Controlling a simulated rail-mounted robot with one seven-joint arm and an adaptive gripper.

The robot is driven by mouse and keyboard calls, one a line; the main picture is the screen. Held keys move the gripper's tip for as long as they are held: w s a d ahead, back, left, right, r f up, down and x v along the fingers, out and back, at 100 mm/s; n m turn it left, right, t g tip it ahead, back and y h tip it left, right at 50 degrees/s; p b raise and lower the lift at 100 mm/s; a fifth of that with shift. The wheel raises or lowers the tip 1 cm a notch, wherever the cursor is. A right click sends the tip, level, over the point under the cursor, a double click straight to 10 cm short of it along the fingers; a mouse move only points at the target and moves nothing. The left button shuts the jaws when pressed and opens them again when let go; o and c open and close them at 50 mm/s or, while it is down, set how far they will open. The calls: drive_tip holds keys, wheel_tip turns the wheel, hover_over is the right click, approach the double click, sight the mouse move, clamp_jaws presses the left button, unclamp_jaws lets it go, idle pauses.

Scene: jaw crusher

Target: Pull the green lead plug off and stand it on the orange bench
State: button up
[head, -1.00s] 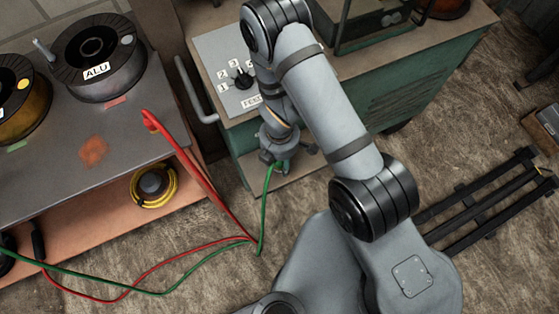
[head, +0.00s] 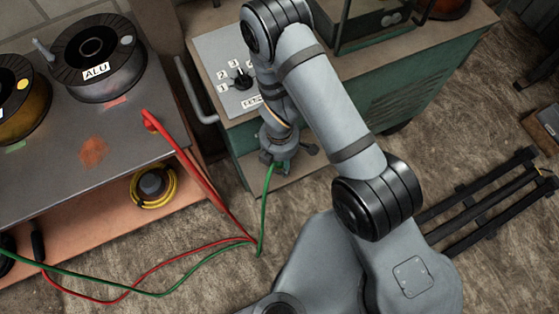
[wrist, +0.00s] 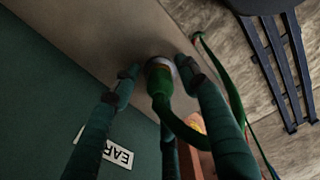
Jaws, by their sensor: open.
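The green lead plug (wrist: 158,82) shows in the wrist view, its far end at a round metal-coloured fitting against the cabinet's pale surface. Its green cable (wrist: 185,135) curves down and right. My gripper (wrist: 155,76) is open, with one finger left and one right of the plug. The right finger is very close to the plug; I cannot tell whether it touches. In the head view my gripper (head: 286,160) is at the green cabinet's lower front, and the plug is mostly hidden there. The orange bench (head: 100,225), with a grey top, stands at the left.
A red lead (head: 190,170) hangs from the bench top, which carries an ALU spool (head: 97,60) and another spool. A yellow ring (head: 153,187) sits on the lower shelf. The green cabinet (head: 420,75) has a dial panel. A label (wrist: 112,152) is below left of the plug.

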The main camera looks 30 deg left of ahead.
drive_tip(key=shift+c, duration=0.5)
clamp_jaws()
drive_tip(key=o, duration=0.5)
unclamp_jaws()
drive_tip(key=shift+o, duration=0.3)
wheel_tip(320, 180, up, 12)
idle(0.5)
drive_tip(key=shift+c, duration=0.3)
